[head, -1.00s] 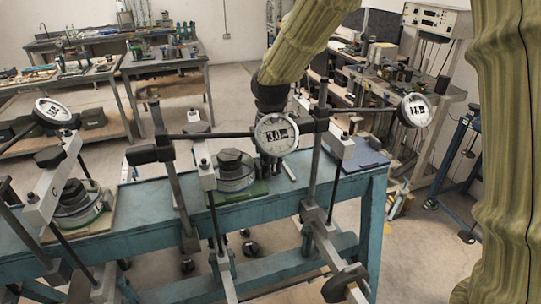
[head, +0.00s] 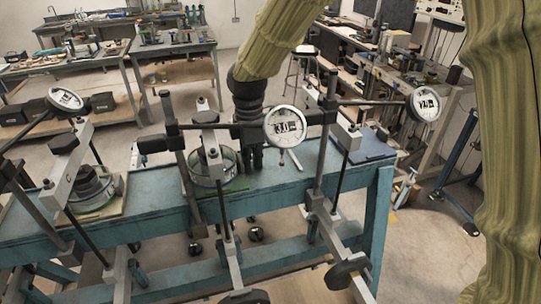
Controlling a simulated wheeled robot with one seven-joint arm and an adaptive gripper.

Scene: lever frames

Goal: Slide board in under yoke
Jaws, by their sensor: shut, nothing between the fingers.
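A green board (head: 236,186) lies on the teal bench with a clear ring-shaped cell (head: 232,164) on it. The middle frame's pale yoke (head: 211,160) crosses in front of the cell, and they overlap in the head view. The yoke hides part of the cell, and I cannot tell how exactly they line up in depth. My gripper (head: 254,165) is shut and empty, pointing down just right of the cell, near the board's right side. Contact with the board or cell cannot be told. A dial gauge (head: 285,127) hangs at the right of my gripper.
The teal bench (head: 280,186) carries a left frame with its yoke (head: 66,172), and a right frame with a yoke (head: 347,135). A blue board (head: 373,147) lies at the right end. Posts, gauge arms and lever arms crowd the front.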

